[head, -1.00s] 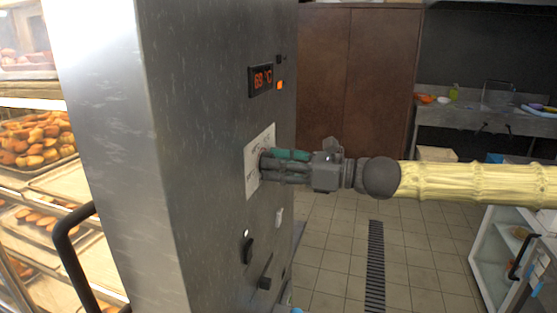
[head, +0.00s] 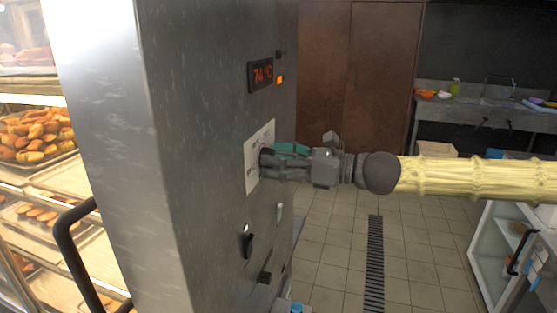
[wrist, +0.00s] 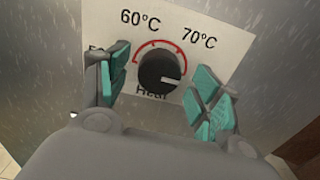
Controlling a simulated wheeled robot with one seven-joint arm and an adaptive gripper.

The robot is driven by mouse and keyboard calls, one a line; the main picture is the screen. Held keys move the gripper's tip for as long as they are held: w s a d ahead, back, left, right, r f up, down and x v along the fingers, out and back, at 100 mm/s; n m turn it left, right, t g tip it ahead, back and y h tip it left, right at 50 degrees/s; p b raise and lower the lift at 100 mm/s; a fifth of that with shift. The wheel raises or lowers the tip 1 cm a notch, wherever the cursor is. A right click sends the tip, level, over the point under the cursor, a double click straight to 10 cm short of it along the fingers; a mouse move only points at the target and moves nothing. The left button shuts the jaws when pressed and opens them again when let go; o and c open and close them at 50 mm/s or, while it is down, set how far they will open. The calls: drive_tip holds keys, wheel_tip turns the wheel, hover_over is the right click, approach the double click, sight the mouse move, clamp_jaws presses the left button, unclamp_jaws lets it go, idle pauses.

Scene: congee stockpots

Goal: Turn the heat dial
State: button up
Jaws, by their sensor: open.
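The heat dial (wrist: 160,70) is a round black knob on a white label plate, with a red scale arc, "60°C" and "70°C" marks and "Heat" below. Its white pointer line points to the right, slightly downward, past the end of the arc. My gripper (wrist: 166,88) has its teal-padded fingers apart on either side of the dial, with visible gaps to it. The red display (head: 262,76) above seems to read 74 °C.
A black handle (head: 68,240) and shelves of baked goods (head: 38,135) are at left. The tiled floor (head: 335,230) behind is open.

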drive_tip(key=shift+d, duration=0.1)
drive_tip(key=v, duration=1.2)
idle(0.5)
